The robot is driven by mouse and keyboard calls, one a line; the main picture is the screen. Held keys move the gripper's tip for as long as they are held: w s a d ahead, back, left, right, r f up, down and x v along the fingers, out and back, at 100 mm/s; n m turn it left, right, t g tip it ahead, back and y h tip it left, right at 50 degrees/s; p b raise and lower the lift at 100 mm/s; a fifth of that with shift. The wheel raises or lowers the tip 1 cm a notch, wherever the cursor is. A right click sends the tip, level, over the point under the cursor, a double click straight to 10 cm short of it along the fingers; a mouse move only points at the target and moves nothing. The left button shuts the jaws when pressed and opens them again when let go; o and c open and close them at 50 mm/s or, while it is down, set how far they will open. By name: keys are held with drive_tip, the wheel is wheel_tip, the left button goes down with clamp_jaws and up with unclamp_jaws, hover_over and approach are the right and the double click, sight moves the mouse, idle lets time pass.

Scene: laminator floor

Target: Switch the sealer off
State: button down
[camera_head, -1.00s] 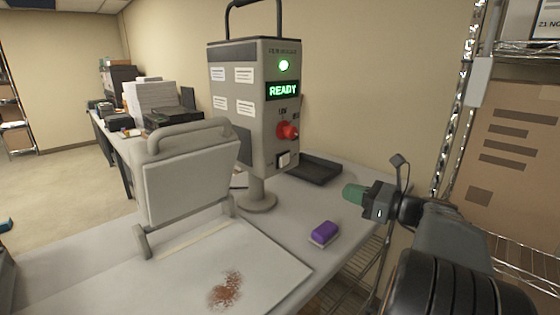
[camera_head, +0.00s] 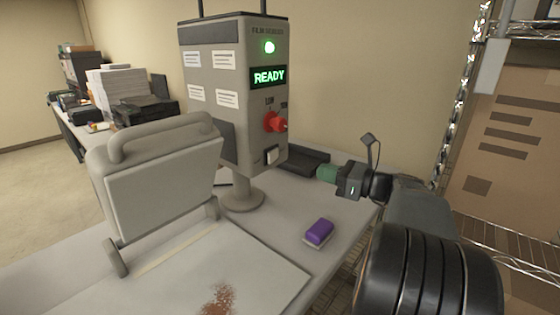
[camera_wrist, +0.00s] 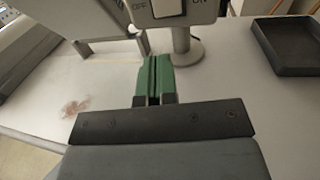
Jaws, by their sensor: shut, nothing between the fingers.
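The sealer's grey control box (camera_head: 215,85) stands on a post with a round foot. Its green lamp (camera_head: 269,47) is lit and its display (camera_head: 268,77) reads READY. A red knob (camera_head: 274,122) sits below the display. A white rocker switch (camera_head: 272,155) is low on the same face; in the wrist view the switch (camera_wrist: 169,6) shows partly at the top edge, between the marks OFF and ON. My gripper (camera_head: 327,173), with green fingers, is to the right of the box and apart from it. In the wrist view the fingers (camera_wrist: 154,75) are together and empty, below the switch.
The raised grey press lid (camera_head: 165,180) stands left of the box over a pale plate (camera_head: 215,265) with a brown stain. A purple sponge (camera_head: 319,232) lies on the table. A dark tray (camera_wrist: 290,45) is at the right in the wrist view. A metal shelf holds cartons (camera_head: 515,140).

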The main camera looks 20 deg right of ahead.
sight(273, 159)
drive_tip(key=p+x, duration=0.3)
drive_tip(key=x, duration=1)
drive_tip(key=shift+d+f, duration=0.1)
